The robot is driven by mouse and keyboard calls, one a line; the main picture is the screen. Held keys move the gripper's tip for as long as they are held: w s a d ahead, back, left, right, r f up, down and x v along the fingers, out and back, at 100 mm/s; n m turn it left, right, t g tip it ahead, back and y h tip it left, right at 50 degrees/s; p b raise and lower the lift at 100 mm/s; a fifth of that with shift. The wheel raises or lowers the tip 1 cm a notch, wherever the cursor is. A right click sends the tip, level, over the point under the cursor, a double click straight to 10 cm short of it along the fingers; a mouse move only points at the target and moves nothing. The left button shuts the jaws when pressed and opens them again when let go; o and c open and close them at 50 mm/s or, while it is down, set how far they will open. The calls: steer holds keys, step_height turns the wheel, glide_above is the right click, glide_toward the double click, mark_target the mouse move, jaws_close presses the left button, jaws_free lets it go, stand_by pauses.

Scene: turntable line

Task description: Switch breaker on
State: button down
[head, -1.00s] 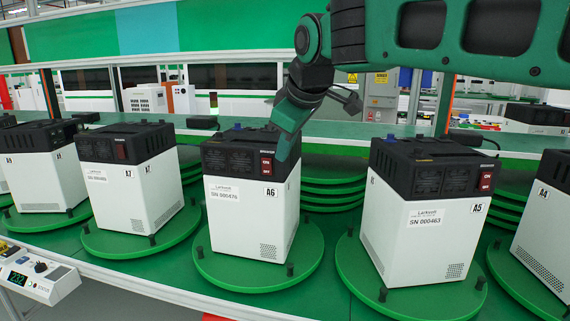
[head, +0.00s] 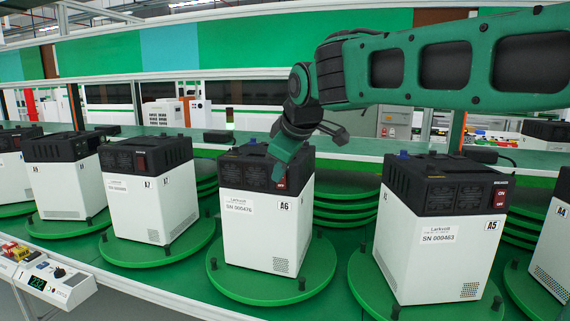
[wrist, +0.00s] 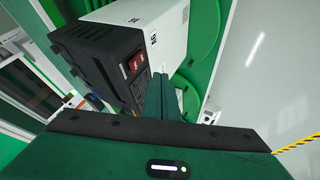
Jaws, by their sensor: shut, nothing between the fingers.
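A white unit labelled A6 (head: 248,220) with a black top stands on a green round turntable plate (head: 235,291). Its red breaker switch (head: 280,184) is on the upper right of the front face, partly covered by my gripper in the head view. The switch (wrist: 137,62) shows in full in the wrist view, with white marks too small to read. My gripper (head: 280,167) is shut and empty, pointing down at the top front right of the unit. In the wrist view the fingers (wrist: 168,82) are beside the switch; whether they touch the unit I cannot tell.
Similar units stand on plates on both sides: A7 (head: 150,200) to the left and A5 (head: 440,240) to the right, each with a red switch. A control box (head: 50,282) is at lower left. My arm spans the upper right. Stacked green plates (head: 345,205) sit behind.

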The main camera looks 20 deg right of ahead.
steer(key=w+d+f, duration=0.2)
steer(key=w, duration=0.3)
steer(key=shift+w+d+f, duration=0.15)
steer(key=shift+w+f, duration=0.1)
steer(key=shift+w, duration=0.05)
steer(key=shift+w, duration=0.1)
